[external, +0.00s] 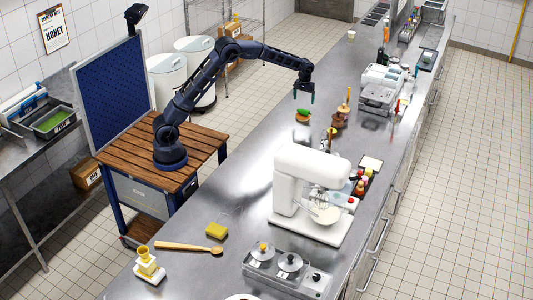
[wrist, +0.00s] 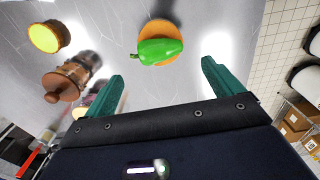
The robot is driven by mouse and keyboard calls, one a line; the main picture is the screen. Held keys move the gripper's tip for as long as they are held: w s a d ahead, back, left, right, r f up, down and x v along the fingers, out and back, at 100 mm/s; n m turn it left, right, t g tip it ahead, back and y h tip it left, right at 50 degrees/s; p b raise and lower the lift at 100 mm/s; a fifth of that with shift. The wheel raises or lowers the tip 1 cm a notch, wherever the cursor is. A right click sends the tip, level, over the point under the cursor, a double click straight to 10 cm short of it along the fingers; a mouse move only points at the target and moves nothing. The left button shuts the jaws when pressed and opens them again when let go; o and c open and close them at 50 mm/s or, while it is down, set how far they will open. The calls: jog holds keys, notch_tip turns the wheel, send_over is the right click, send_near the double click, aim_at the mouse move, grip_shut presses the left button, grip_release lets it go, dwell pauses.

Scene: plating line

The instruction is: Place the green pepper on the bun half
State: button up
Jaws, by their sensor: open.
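The green pepper (wrist: 160,52) lies on its side on the orange-brown bun half (wrist: 158,27) in the wrist view. The bun's round edge shows around and behind the pepper. In the external view the green pepper (external: 302,112) also sits on top of the bun half (external: 302,121) on the steel counter. My gripper (wrist: 162,70) is open, with its two green fingers apart and nothing between them. In the external view my gripper (external: 304,97) hangs just above the pepper, clear of it.
A brown wooden pot (external: 337,121) and other brown and yellow items stand just right of the bun. A white stand mixer (external: 308,175) is nearer the camera. A white appliance (external: 380,90) stands farther back. Bare counter lies left of the bun.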

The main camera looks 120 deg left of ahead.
jog(key=shift+r, duration=2.65)
